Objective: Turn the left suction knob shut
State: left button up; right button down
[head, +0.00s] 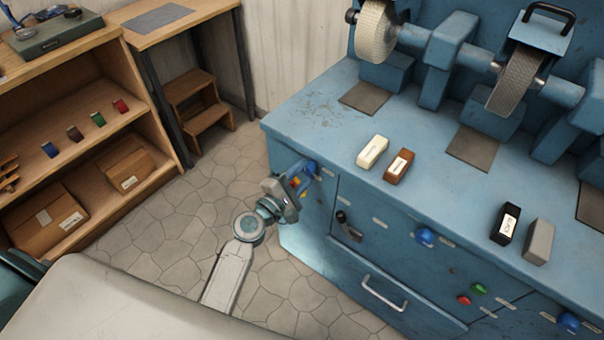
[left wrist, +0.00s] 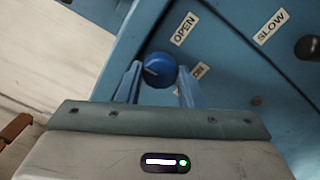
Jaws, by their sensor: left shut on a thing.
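The left suction knob (head: 311,166) is a round blue knob on the front of the blue machine, near its left corner. It also shows in the left wrist view (left wrist: 160,69), with a short pale mark on its face. An "OPEN" label (left wrist: 184,28) is above it; a second label (left wrist: 196,73) below right is partly hidden by a finger. My left gripper (head: 303,181) reaches the knob from the left. In the left wrist view its two blue fingers (left wrist: 158,84) stand on either side of the knob, shut on it. My right gripper is out of view.
A dark lever (head: 347,224), a bar handle (head: 384,293) and two more blue knobs (head: 424,236) (head: 568,322) are on the machine front. Several small bars lie on the blue bench top (head: 310,115). A wooden shelf (head: 165,150) stands left; stone floor between is clear.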

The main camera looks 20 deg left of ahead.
pick_arm(q)
jog(key=o, duration=1)
jog(key=shift+s+a+f, duration=0.15)
jog(key=shift+s+a, duration=0.1)
jog(key=shift+s, duration=0.25)
jog(key=b+v, duration=0.3)
jog(key=v, duration=0.6)
jog(key=shift+s, duration=0.4)
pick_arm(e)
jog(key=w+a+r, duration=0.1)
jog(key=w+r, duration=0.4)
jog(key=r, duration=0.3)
pick_arm(q)
jog(key=shift+a, duration=0.1)
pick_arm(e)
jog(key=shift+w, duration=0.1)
